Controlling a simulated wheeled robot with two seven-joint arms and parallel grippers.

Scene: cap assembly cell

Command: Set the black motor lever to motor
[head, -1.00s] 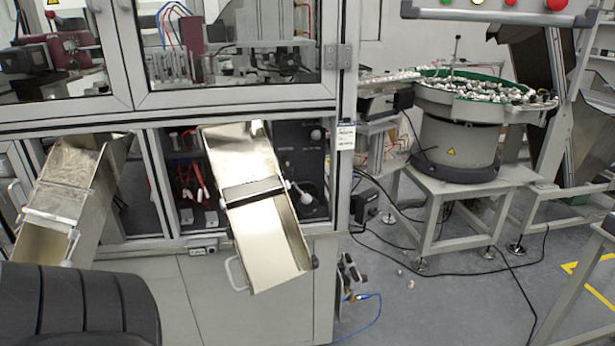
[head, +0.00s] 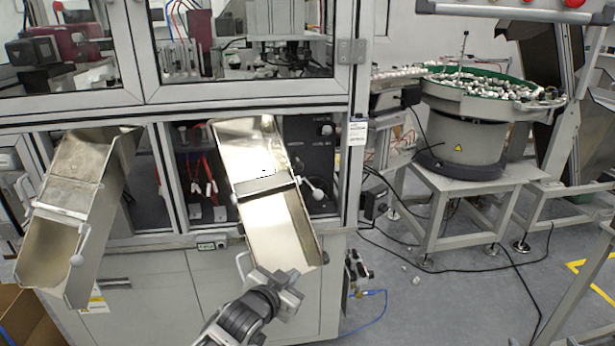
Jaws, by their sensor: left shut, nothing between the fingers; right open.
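A black control panel (head: 308,150) stands inside the open bay of the machine, behind and right of the right-hand metal chute (head: 285,215). A small grey knob (head: 326,130) shows near its upper right. I cannot make out the black motor lever or its setting; the chute hides part of the panel. My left gripper (head: 282,284) is shut and empty. It shows in front of the lower end of that chute, below the panel and apart from it. My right gripper is not in view.
A second metal chute (head: 65,215) slopes out at the left. A light-knobbed handle (head: 314,190) juts from the right chute's side. A bowl feeder (head: 465,125) stands on a table at the right. Cables lie on the floor.

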